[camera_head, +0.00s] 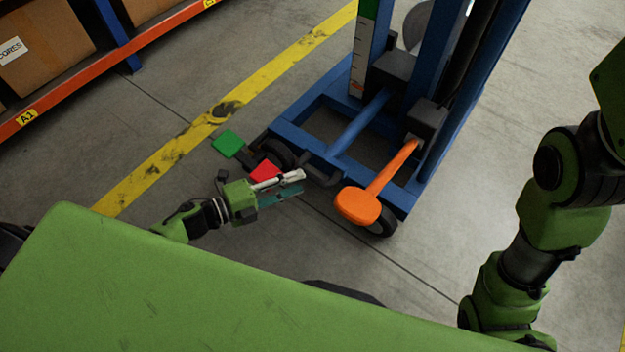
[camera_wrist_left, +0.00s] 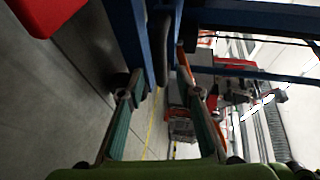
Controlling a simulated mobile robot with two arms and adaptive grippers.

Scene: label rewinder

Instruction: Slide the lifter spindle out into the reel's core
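The blue lifter (camera_head: 330,150) stands on the floor ahead, with upright blue posts and a wheeled base. I cannot pick out its spindle or the reel's core in these views. A dark looped handle (camera_head: 323,178) sticks out of the base's front; it also shows in the left wrist view (camera_wrist_left: 163,50). My left gripper (camera_head: 300,182) is open and empty, just left of that handle and apart from it. In the left wrist view its two fingers (camera_wrist_left: 162,95) are spread with the handle beyond them. My right arm shows at the right, but its gripper is out of view.
A red pedal (camera_head: 265,171) and a green pedal (camera_head: 227,144) sit left of the base, the red one close to my left gripper. An orange pedal (camera_head: 358,206) on an orange bar juts from the front right. Shelving with boxes (camera_head: 45,45) stands back left. Floor between is clear.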

